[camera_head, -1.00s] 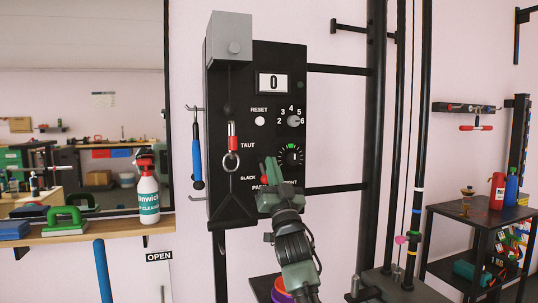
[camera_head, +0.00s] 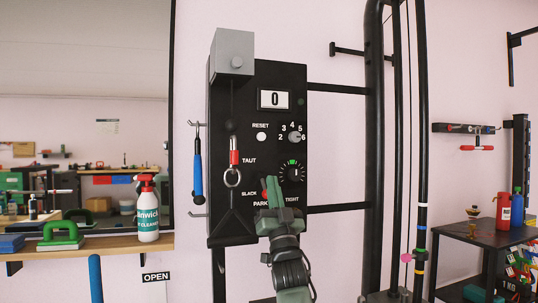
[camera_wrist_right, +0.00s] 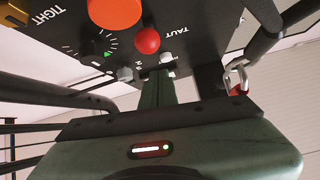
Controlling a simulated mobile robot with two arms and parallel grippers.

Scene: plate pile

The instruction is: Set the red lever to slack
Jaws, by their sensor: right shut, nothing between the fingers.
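The red lever's ball knob (camera_head: 265,183) shows just right of the word SLACK on the black panel (camera_head: 230,100), partly hidden by my right gripper. The TAUT label stands higher up. In the right wrist view the red knob (camera_wrist_right: 148,40) is clear, just beyond the fingertips. My right gripper (camera_head: 271,181) is shut and empty, its tips right beside the knob. In the wrist view the shut fingers (camera_wrist_right: 158,78) point at the panel below the knob; I cannot tell whether they touch it. My left gripper is out of view.
A round dial (camera_head: 291,171) is right of the knob, above TIGHT. A larger orange-red button (camera_wrist_right: 115,12) lies near the lever. A spray bottle (camera_head: 147,210) stands on a shelf to the left.

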